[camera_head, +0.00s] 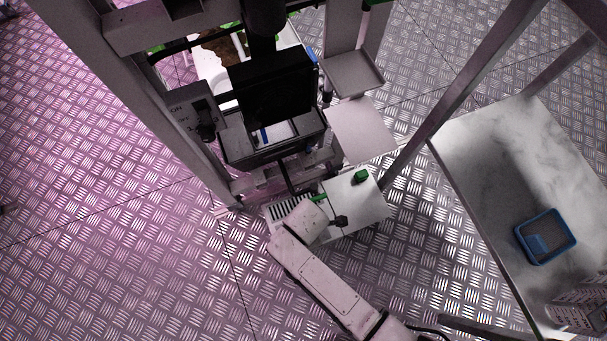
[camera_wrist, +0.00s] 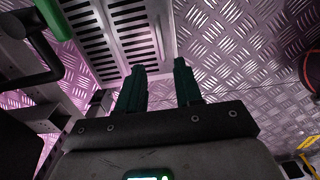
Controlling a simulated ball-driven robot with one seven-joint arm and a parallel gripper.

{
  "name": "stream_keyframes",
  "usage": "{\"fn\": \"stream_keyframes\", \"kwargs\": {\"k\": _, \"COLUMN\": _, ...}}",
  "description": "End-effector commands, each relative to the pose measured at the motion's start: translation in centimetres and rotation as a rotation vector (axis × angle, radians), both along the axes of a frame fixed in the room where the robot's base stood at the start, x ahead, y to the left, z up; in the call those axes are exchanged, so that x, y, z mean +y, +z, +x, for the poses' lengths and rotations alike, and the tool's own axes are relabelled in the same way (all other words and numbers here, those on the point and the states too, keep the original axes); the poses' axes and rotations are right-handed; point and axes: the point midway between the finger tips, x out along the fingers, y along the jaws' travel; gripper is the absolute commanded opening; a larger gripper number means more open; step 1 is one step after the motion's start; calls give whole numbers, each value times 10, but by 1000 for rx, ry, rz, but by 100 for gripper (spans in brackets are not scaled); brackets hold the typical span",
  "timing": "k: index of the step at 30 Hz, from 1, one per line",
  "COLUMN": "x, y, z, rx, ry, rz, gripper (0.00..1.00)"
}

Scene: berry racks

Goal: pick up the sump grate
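The sump grate (camera_wrist: 112,32) shows in the wrist view at the upper left as a pale metal panel with rows of dark slots. In the head view a slatted patch that looks like the grate (camera_head: 283,208) lies low at the foot of the rack, partly covered by my arm. My gripper (camera_wrist: 160,72) has two dark green fingers standing apart with nothing between them. Its fingertips appear just below the grate's lower right edge in the wrist view. In the head view the fingers cannot be made out clearly.
A dark pipe (camera_wrist: 40,55) and a green cylinder (camera_wrist: 54,18) are left of the grate. A white panel (camera_head: 362,205) with a green block (camera_head: 361,177) lies beside it. A table (camera_head: 500,150) with a blue tray (camera_head: 521,237) stands right. Tread-plate floor (camera_head: 120,260) is open at left.

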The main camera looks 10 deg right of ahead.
Motion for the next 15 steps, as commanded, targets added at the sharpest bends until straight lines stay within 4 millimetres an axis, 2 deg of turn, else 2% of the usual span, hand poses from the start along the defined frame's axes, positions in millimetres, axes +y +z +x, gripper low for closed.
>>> {"fn": "stream_keyframes", "kwargs": {"k": 1, "x": 0, "y": -12, "z": -1, "rx": 2, "ry": 4, "rz": -2, "gripper": 35}}
{"fn": "stream_keyframes", "kwargs": {"k": 6, "x": 0, "y": -38, "z": -1, "rx": 3, "ry": 2, "rz": -2, "gripper": 35}}
{"fn": "stream_keyframes", "kwargs": {"k": 15, "x": 0, "y": -55, "z": 0, "rx": 1, "ry": 0, "rz": 0, "gripper": 35}}
